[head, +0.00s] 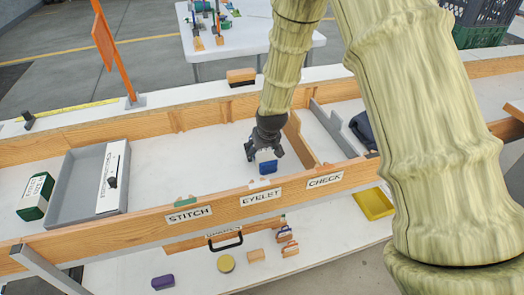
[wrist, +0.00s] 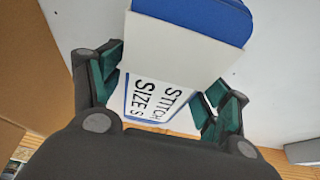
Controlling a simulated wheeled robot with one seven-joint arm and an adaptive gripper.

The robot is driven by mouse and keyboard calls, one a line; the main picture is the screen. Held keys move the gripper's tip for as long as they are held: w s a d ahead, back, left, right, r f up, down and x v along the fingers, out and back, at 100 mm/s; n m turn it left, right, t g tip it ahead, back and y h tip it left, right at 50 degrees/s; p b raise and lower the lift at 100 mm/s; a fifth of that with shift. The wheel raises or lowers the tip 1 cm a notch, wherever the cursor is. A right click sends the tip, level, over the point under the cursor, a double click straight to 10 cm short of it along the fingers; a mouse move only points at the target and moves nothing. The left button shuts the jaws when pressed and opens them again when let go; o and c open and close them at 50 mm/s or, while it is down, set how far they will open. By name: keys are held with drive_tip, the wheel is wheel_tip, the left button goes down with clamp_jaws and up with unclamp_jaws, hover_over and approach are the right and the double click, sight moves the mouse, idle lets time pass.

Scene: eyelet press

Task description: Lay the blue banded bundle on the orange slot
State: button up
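The blue banded bundle (head: 268,167) is blue with a white band, and hangs between the fingers of my gripper (head: 264,153) over the white tray floor, behind the EYELET label. In the wrist view the bundle (wrist: 163,95) shows the printed words STITCH SIZE S on its white band. The two green-padded fingers of my gripper (wrist: 160,90) press its sides. Whether its underside touches the floor is hidden. I cannot make out an orange slot for certain. Small coloured tabs stand above the STITCH (head: 189,214), EYELET (head: 260,197) and CHECK (head: 325,180) labels.
A wooden divider (head: 300,138) and a grey notched rack (head: 335,128) stand right of my gripper. A grey tray (head: 65,185) and a green box (head: 36,196) are at left. The tray floor between the grey tray and my gripper is clear. A wooden rail runs along the front.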

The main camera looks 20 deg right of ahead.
drive_tip(key=shift+r, duration=0.1)
drive_tip(key=v, duration=1.2)
idle(0.6)
